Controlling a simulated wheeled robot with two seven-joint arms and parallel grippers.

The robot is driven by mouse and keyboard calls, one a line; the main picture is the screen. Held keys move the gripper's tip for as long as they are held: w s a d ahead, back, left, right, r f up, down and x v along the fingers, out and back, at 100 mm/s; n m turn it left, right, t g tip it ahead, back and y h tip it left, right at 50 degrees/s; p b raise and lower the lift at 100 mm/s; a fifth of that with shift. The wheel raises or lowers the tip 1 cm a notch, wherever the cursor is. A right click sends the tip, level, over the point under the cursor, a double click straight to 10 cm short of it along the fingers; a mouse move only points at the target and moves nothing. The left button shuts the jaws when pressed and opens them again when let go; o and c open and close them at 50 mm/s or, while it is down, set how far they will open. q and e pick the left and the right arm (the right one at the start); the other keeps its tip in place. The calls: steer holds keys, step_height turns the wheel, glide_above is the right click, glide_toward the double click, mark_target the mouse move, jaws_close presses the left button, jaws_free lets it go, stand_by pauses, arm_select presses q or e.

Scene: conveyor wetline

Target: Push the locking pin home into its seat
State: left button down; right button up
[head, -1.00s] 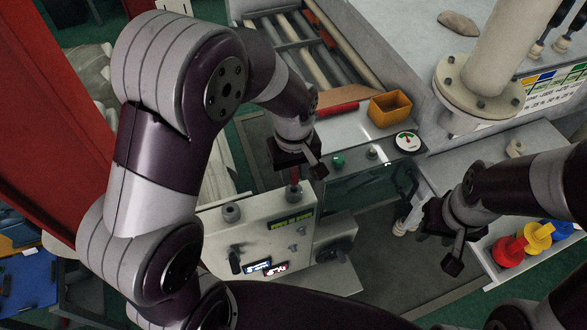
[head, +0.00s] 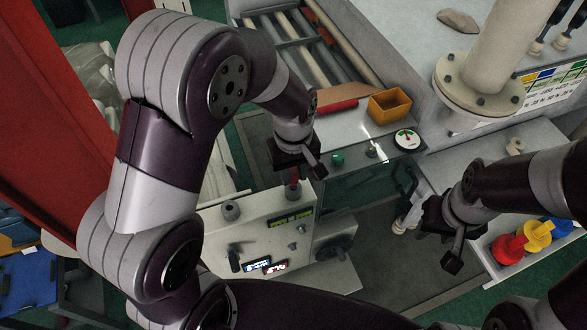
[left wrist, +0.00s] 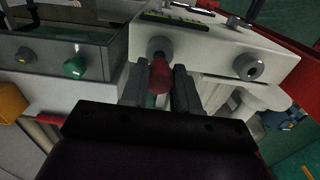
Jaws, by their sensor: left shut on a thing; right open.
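The locking pin shows as a red knob (left wrist: 160,76) in the left wrist view, between the two dark fingers of my left gripper (left wrist: 160,90). Its far end meets a round grey collar (left wrist: 159,48) on the pale machine housing; how deep it sits is hidden. In the head view the red pin (head: 294,178) stands at the housing's back edge, just below my left gripper (head: 303,171), which is shut on it. My right gripper (head: 450,240) is open and empty, near the tray at the right.
The pale housing (head: 270,235) carries a display, knobs and a second grey collar (head: 231,210). Beyond it are a green button (head: 338,159), a round gauge (head: 407,139) and an orange bin (head: 390,106). Red and yellow parts (head: 508,250) lie at the right.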

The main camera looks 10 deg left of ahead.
arm_select(q)
steer(key=shift+f+b, duration=0.75)
steer(key=shift+f, duration=0.55)
steer(key=c, duration=0.8)
jaws_free()
steer(key=shift+o, duration=0.2)
step_height(320, 180, up, 6)
steer(key=shift+w+r+b, duration=0.1)
steer(key=shift+w+b, duration=0.05)
steer(key=shift+b, duration=0.55)
step_height(320, 180, up, 6)
steer(key=p, duration=0.3)
steer(key=shift+r, duration=0.25)
